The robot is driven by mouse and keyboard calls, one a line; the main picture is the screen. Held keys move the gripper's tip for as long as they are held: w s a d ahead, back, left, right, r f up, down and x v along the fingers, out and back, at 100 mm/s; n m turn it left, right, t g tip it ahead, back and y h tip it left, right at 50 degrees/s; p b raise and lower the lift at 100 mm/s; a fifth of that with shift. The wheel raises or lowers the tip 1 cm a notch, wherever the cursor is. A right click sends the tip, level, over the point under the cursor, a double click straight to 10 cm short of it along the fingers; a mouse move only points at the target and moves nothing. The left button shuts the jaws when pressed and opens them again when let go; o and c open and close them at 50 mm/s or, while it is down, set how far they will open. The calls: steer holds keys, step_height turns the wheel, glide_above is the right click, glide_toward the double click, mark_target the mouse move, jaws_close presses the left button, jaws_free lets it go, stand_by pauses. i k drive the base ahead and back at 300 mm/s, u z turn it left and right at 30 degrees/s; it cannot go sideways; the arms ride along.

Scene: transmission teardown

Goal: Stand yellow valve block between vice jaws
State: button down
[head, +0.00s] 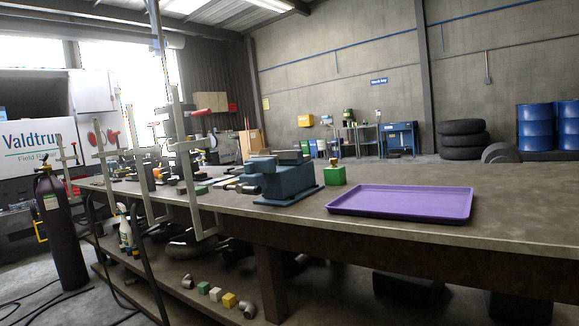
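A blue vice (285,180) stands on the long workbench, left of the picture's middle. No block can be made out between its jaws from here. A small yellow block (229,300) lies on the lower shelf under the bench, in a row with a white block (215,294) and a green block (203,287). It may be the valve block, but it is too small to tell. My gripper is not in view.
A purple tray (400,203) lies empty on the bench, right of a green block with a brass-coloured top (335,176). Tall clamps (185,150) rise along the bench's left edge. Pipe elbows (247,309) lie on the shelf. A dark gas cylinder (62,230) stands left. The bench's right part is clear.

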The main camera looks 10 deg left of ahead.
mark_target(279, 168)
steer(key=i, duration=1.15)
steer(key=u, duration=0.45)
steer(key=i, duration=1.1)
steer(key=u, duration=0.4)
